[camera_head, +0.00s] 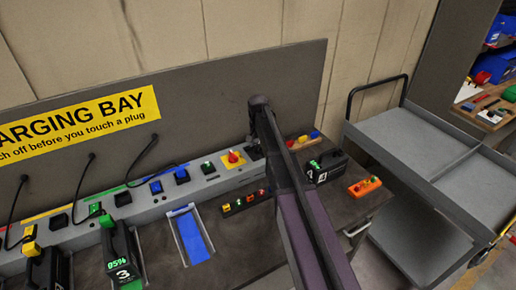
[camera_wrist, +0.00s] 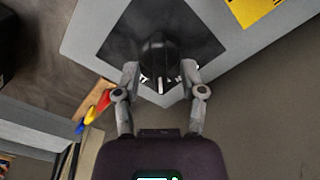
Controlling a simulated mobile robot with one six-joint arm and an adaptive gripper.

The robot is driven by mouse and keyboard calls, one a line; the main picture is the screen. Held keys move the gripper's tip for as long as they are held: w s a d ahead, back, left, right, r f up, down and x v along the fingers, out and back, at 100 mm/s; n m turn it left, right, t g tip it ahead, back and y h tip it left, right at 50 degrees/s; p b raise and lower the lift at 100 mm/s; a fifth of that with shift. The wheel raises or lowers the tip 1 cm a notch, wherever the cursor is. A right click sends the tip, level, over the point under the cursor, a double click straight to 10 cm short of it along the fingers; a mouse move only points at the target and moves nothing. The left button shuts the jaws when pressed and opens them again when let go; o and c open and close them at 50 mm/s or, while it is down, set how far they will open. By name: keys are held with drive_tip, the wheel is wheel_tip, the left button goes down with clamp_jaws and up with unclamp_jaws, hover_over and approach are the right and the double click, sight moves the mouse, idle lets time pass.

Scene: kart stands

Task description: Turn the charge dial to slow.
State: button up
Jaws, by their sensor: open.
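The charge dial (camera_wrist: 162,58) is a dark rounded knob on a black square plate (camera_wrist: 112,42), set on a light grey panel in the wrist view. Small white marks show at the knob's near edge; I cannot read any setting. My gripper (camera_wrist: 161,72) is open, with one finger on each side of the knob. I cannot tell whether the fingers touch it. In the head view my arm covers most of the dial's area at the right end of the grey charging strip (camera_head: 215,186).
A red and yellow switch (camera_head: 233,158) sits left of my arm on the strip. A black battery pack (camera_head: 325,166) and an orange block with buttons (camera_head: 365,186) stand right of it. A blue-lined tray (camera_head: 193,236) is at the front. A grey cart (camera_head: 400,130) stands at right.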

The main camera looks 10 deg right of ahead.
drive_tip(key=shift+f, duration=0.25)
clamp_jaws()
drive_tip(key=shift+n, duration=0.4)
drive_tip(key=n, duration=0.4)
drive_tip(key=shift+n, duration=2.1)
